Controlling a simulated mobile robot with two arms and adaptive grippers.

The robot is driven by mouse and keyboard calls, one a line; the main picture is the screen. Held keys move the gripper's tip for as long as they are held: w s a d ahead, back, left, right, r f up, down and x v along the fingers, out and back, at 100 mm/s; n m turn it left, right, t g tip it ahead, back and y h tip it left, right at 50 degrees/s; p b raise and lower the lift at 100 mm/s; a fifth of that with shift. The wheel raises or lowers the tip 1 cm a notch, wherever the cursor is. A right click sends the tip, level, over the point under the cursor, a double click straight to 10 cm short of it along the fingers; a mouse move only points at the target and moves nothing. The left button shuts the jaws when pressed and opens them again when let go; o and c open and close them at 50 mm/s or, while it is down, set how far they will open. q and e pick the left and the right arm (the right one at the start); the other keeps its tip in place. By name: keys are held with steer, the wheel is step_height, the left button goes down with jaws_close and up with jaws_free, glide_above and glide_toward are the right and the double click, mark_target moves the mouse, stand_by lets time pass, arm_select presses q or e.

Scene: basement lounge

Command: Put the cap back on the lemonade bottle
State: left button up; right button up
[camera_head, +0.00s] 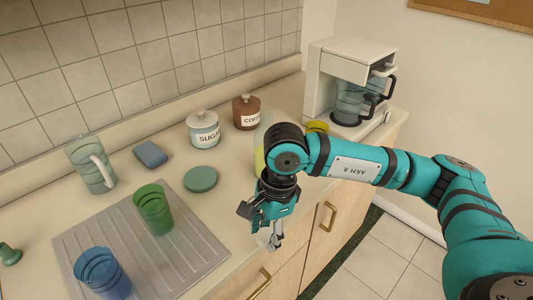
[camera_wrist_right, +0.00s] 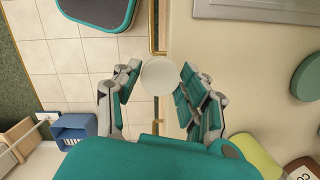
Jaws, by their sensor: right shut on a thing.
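The lemonade bottle (camera_head: 260,155) stands on the counter, clear at the top with yellow liquid lower down, partly hidden behind my right arm. A yellow-green part that looks like it shows at the lower right of the right wrist view (camera_wrist_right: 254,154). My right gripper (camera_head: 268,240) points down at the counter's front edge, in front of the bottle and apart from it. In the right wrist view its fingers are shut on a pale round cap (camera_wrist_right: 158,77). The bottle's mouth is hard to make out. My left gripper is not in view.
A sugar jar (camera_head: 203,130), a coffee jar (camera_head: 246,112) and a coffee machine (camera_head: 330,80) stand behind. A green glass (camera_head: 153,208) and blue glass (camera_head: 102,274) stand on the drainboard (camera_head: 190,255). A glass jug (camera_head: 88,165), blue sponge (camera_head: 150,154) and green disc (camera_head: 200,179) lie left.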

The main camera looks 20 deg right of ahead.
steer(key=n, duration=0.4)
steer(key=s+d+n, duration=0.1)
steer(key=n, duration=0.1)
steer(key=shift+g, duration=0.4)
steer(key=n, duration=0.3)
steer(key=shift+s+d+h, duration=0.2)
steer(key=shift+d+h, duration=0.05)
steer(key=shift+h, duration=0.05)
steer(key=n, duration=0.2)
steer(key=s+n, duration=0.1)
steer(key=n, duration=0.2)
steer(key=d+n+h, duration=0.1)
steer(key=n, duration=0.2)
steer(key=shift+s+d+g, duration=0.1)
steer(key=shift+s+g, duration=0.05)
steer(key=shift+g, duration=0.25)
